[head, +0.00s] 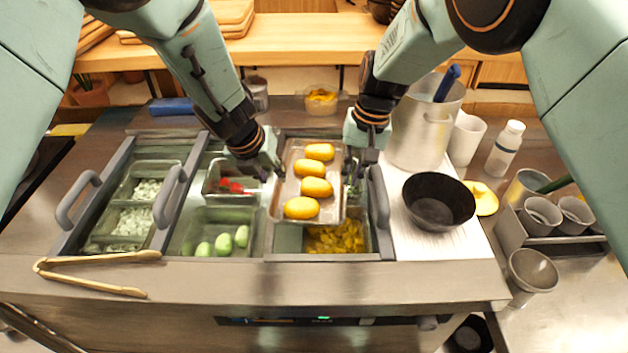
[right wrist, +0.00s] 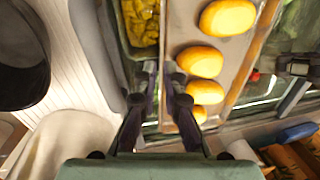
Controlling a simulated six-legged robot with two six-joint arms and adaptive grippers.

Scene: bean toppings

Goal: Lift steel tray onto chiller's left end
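The steel tray (head: 292,171) carries a row of several yellow oval pieces and appears raised over the right part of the chiller (head: 185,250). My left gripper (head: 267,167) is at the tray's left rim and looks closed on it, though its fingertips are small in view. My right gripper (head: 370,145) is at the opposite rim. In the right wrist view its fingers (right wrist: 163,84) close in on both sides of the tray's wall. The chiller's left end (head: 64,243) has a grey frame with handles, and pans of pale chopped food show inside it.
Wooden tongs (head: 98,256) lie on the front edge at left. Green ovals (head: 223,243) lie in the middle pan, and yellow pieces (head: 338,238) in the right pan. A black bowl (head: 438,202) and a large pot (head: 423,128) stand right of the chiller. Grey handles (head: 170,197) rise above it.

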